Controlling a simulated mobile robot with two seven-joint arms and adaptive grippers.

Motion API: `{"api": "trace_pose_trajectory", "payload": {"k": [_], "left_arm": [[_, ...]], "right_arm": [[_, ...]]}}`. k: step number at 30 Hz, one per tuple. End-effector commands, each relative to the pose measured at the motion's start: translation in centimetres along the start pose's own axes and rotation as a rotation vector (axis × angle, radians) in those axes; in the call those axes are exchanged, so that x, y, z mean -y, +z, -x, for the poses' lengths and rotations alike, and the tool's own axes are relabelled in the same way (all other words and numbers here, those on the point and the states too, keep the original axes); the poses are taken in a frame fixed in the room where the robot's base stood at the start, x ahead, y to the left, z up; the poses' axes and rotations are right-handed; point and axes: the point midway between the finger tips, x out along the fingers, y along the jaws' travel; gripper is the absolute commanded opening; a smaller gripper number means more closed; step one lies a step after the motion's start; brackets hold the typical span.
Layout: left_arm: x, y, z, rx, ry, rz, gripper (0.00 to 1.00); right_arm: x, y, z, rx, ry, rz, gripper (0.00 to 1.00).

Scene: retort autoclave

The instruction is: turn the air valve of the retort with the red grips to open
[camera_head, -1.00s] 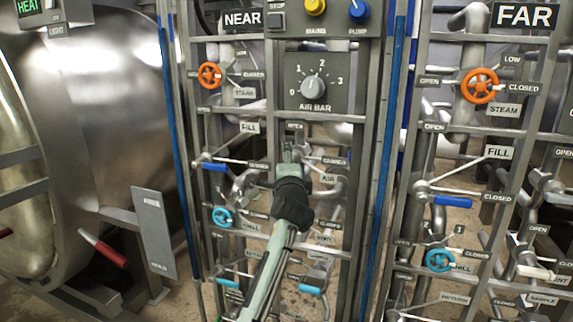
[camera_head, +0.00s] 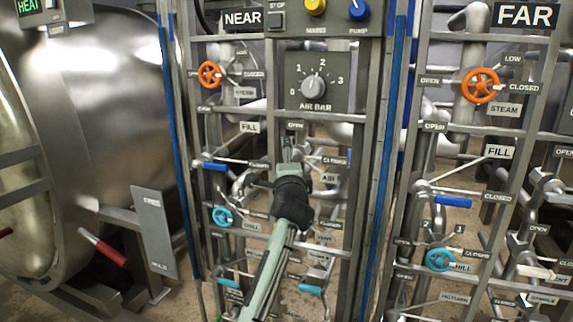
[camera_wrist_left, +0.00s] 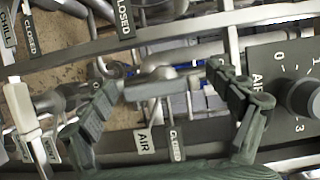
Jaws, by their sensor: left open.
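The retort with red grips (camera_head: 103,248) is the large steel vessel (camera_head: 110,110) at the left in the head view. The NEAR panel stands beside it. Its AIR label (camera_head: 328,179) is just right of my left gripper (camera_head: 291,148), with OPEN (camera_head: 295,125) above and CLOSED (camera_head: 336,160) to the right. In the left wrist view my left gripper (camera_wrist_left: 168,105) is open, with a metal valve part (camera_wrist_left: 155,86) between its spread fingers. Contact cannot be told. My gripper and arm partly hide the air valve, and its lever position is unclear. My right gripper is out of view.
The AIR BAR dial (camera_head: 313,87) is just above my gripper. An orange handwheel (camera_head: 210,75) and blue handwheel (camera_head: 222,217) sit left on the same panel. Pipes and frame bars crowd the space. The FAR panel (camera_head: 525,16) stands right.

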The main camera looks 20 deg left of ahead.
Motion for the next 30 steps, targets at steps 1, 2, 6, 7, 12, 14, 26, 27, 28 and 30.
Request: {"api": "trace_pose_trajectory", "payload": {"k": [1, 2, 6, 7, 12, 14, 26, 27, 28, 30], "left_arm": [[0.2, 0.0, 0.0, 0.000, -0.002, 0.000, 0.90], [0.5, 0.0, 0.0, 0.000, -0.002, 0.001, 0.90], [2.5, -0.1, 0.0, 0.000, -0.006, 0.001, 0.90], [3.1, -0.1, 0.0, -0.001, -0.007, 0.002, 0.90], [7.2, -0.1, 0.1, -0.002, -0.021, 0.003, 0.90], [8.3, -0.1, 0.2, -0.002, -0.023, 0.003, 0.90], [11.1, -0.2, 0.2, -0.001, -0.020, -0.001, 0.90], [11.1, -0.2, 0.2, -0.001, -0.019, -0.001, 0.90], [11.1, -0.2, 0.2, -0.001, -0.020, -0.001, 0.90], [4.1, -0.2, -0.3, 0.008, 0.105, -0.038, 0.90]], "right_arm": [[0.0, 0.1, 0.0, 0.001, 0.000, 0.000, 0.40], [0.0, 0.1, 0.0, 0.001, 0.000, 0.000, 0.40], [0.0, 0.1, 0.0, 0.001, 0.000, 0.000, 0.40], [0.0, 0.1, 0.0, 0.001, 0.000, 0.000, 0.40], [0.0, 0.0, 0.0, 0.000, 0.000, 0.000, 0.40], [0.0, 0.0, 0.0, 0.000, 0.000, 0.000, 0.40], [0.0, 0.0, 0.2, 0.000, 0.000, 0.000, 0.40], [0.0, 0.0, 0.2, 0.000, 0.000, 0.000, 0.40], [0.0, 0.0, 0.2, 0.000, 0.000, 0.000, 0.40], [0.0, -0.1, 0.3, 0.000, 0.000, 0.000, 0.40]]}}
